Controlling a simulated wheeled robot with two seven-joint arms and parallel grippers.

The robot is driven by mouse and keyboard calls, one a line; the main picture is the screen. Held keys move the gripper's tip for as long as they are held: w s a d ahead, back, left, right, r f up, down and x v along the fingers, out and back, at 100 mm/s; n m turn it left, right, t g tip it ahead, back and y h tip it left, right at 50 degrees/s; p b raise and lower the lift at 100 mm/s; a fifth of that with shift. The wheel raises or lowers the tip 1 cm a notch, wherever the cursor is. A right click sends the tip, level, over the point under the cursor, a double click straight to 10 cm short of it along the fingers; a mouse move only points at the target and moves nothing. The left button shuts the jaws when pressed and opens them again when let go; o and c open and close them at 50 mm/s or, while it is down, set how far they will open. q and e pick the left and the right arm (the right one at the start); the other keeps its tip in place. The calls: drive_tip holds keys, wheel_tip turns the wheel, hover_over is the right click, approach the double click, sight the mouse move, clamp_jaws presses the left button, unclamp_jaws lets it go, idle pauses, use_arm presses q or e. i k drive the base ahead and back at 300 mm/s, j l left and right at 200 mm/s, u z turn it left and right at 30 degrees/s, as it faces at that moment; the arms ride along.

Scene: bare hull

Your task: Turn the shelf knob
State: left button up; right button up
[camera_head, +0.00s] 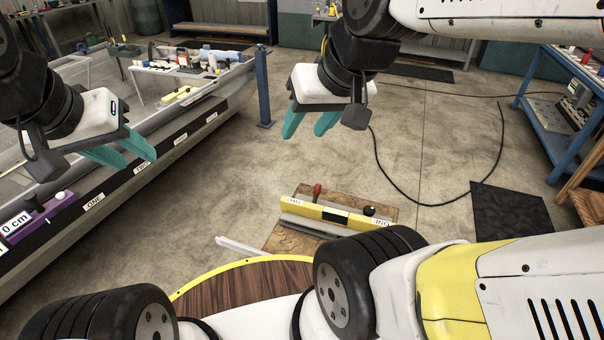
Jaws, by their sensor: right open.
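A yellow and black bar (335,214) with labels at its ends lies on a low wooden board ahead of me. A small black round knob (369,210) stands near its right end, and a red-topped handle (316,191) stands near its left end. I cannot tell which of these is the shelf knob. My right gripper (306,125) has teal fingers spread apart and empty, above and behind the bar in the picture, apart from it. My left gripper (138,163) has teal fingers apart and empty, in front of the long labelled bench at left.
The long dark bench edge (142,168) runs along the left, with a purple piece (45,218) on it. A blue post (264,88) stands at its far end. A blue table (545,120) is at right.

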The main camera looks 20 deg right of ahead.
sight(369, 210)
drive_tip(key=k+l+z, duration=0.1)
drive_tip(key=k+l, duration=0.45)
drive_tip(key=k, duration=0.2)
drive_tip(key=k+l+z, duration=0.15)
drive_tip(key=k+l, duration=0.5)
drive_tip(key=l+u, duration=0.25)
drive_tip(key=l, duration=0.4)
drive_tip(key=k+l+u, duration=0.1)
drive_tip(key=l+u, duration=0.15)
drive_tip(key=l, duration=0.4)
drive_tip(key=i+l+u, duration=0.25)
drive_tip(key=i+l, duration=0.25)
drive_tip(key=i+l+u, duration=0.25)
drive_tip(key=i+l, duration=0.4)
